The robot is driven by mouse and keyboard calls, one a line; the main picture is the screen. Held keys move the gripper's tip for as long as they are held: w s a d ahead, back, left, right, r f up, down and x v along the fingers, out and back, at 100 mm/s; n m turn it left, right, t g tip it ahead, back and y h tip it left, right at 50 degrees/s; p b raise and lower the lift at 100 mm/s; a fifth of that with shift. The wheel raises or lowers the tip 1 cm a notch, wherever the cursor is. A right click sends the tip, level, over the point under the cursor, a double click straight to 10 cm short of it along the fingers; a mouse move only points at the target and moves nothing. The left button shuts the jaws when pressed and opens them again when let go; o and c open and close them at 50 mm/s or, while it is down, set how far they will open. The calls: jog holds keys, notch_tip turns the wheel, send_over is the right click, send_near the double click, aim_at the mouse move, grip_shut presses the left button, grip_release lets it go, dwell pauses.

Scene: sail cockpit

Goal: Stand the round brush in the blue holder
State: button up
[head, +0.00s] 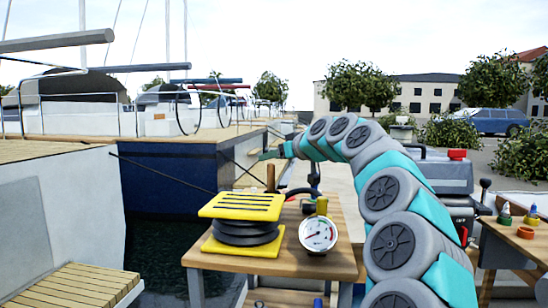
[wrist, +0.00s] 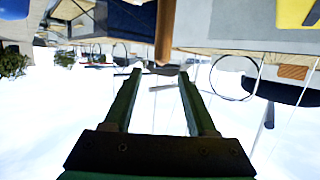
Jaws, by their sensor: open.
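My gripper (head: 265,156) is at the end of my outstretched arm, above the back of the wooden table. In the wrist view its two green fingers (wrist: 160,74) are apart with nothing between them. A brown wooden upright (head: 270,178) stands behind the yellow and black pump, just below my gripper. A brown cylinder (wrist: 165,32) also shows beyond the fingertips in the wrist view, apart from them. It may be the round brush's handle, but no bristles show. I cannot make out the blue holder; a small blue thing (head: 318,302) shows low under the table.
The yellow and black pump (head: 240,223) and a round gauge (head: 318,234) stand on the wooden table (head: 345,262). A second bench (head: 510,235) with small bottles and rings is at the right. Water and moored boats lie to the left.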

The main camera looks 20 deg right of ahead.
jog(key=v, duration=0.7)
jog(key=shift+s+b, duration=0.35)
jog(key=shift+b, duration=0.05)
jog(key=shift+r, duration=0.15)
dwell(0.3)
